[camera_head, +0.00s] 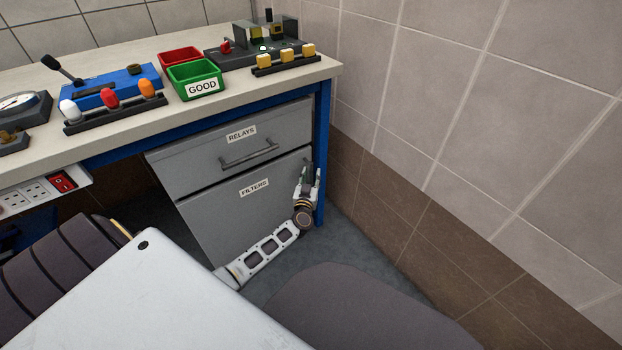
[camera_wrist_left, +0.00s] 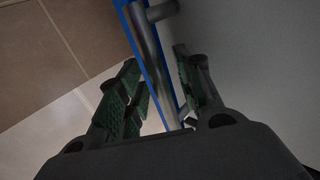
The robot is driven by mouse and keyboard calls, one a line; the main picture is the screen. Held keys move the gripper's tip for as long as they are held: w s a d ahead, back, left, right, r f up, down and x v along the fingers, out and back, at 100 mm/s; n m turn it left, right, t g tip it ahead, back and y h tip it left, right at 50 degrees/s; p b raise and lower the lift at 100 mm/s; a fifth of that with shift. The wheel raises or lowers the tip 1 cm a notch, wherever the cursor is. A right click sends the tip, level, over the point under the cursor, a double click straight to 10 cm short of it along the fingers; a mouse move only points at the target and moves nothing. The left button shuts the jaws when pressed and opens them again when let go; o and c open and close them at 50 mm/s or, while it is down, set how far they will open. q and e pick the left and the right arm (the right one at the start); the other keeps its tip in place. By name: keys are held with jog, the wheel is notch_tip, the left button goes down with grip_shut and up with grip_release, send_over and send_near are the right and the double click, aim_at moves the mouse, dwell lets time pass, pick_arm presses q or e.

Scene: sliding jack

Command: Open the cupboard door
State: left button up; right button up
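The grey cupboard door (camera_head: 240,212), labelled FILTERS, is under the workbench and looks shut, below a drawer (camera_head: 225,150) labelled RELAYS. The door's handle is at its right edge, mostly hidden by my gripper in the head view. In the left wrist view the handle (camera_wrist_left: 150,50) is a grey upright bar against the pale door (camera_wrist_left: 255,60). My left gripper (camera_head: 308,174) is at the door's right edge. Its fingers, also in the left wrist view (camera_wrist_left: 155,58), are open on either side of the bar, with gaps visible. My right gripper is not in view.
A blue bench leg (camera_head: 322,150) stands just right of the door, and a tiled wall (camera_head: 430,140) is close beyond it. The worktop (camera_head: 130,125) holds a green GOOD bin (camera_head: 195,80), a red bin (camera_head: 180,56) and switch boxes. A grey stool-like shape (camera_head: 360,310) is low in front.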

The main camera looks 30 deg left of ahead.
pick_arm(q)
grip_shut()
dwell(0.5)
